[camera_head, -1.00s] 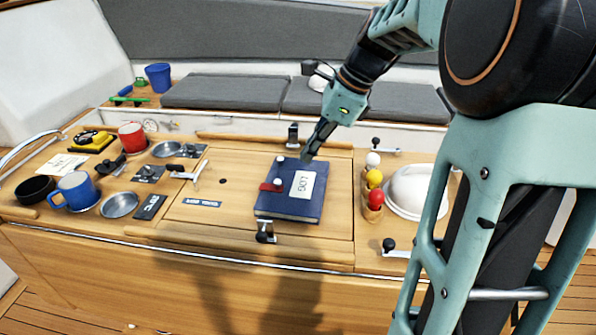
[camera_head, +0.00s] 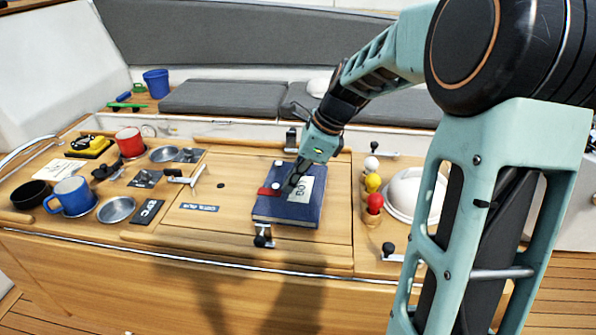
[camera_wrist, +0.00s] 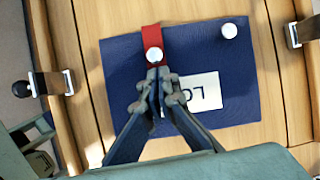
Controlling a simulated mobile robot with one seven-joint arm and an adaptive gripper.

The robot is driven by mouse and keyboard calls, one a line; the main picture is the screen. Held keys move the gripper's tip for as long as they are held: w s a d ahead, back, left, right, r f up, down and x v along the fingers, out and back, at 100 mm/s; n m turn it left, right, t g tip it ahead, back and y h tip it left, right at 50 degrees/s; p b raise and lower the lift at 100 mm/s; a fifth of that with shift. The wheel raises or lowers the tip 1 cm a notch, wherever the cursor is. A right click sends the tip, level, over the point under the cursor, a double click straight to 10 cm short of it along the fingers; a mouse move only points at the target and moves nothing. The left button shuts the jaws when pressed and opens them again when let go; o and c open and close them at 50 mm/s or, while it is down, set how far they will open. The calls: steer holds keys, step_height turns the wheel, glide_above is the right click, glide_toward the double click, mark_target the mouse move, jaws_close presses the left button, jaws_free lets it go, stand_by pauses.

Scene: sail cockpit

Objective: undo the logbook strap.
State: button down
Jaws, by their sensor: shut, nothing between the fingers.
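The dark blue logbook (camera_head: 288,213) lies flat on the wooden table, with a white LOG label (camera_head: 307,187). It also shows in the wrist view (camera_wrist: 125,85). A short red strap (camera_head: 267,191) comes over one edge of its cover. In the wrist view the strap (camera_wrist: 152,36) ends at a round white stud (camera_wrist: 152,55). A second white stud (camera_wrist: 229,30) sits apart near a cover corner. My gripper (camera_wrist: 156,76) is shut and empty, its tips right beside the strap's stud. I cannot tell whether they touch it. My fingers partly hide the label.
Black-knobbed latches stand close to the logbook, in front (camera_head: 263,237) and behind (camera_head: 291,138). On the right are coloured balls in a holder (camera_head: 373,185) and a white domed thing (camera_head: 407,193). Mugs, including a blue one (camera_head: 72,194), and dishes stand left. The wood left of the logbook is mostly clear.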

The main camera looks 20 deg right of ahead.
steer(key=shift+w+a+f, duration=0.1)
steer(key=shift+a+f, duration=0.1)
steer(key=shift+f, duration=0.3)
steer(key=shift+r, duration=0.15)
steer(key=shift+a+r+h+p, duration=0.15)
steer(key=shift+h+p, duration=0.15)
steer(key=shift+p, duration=0.25)
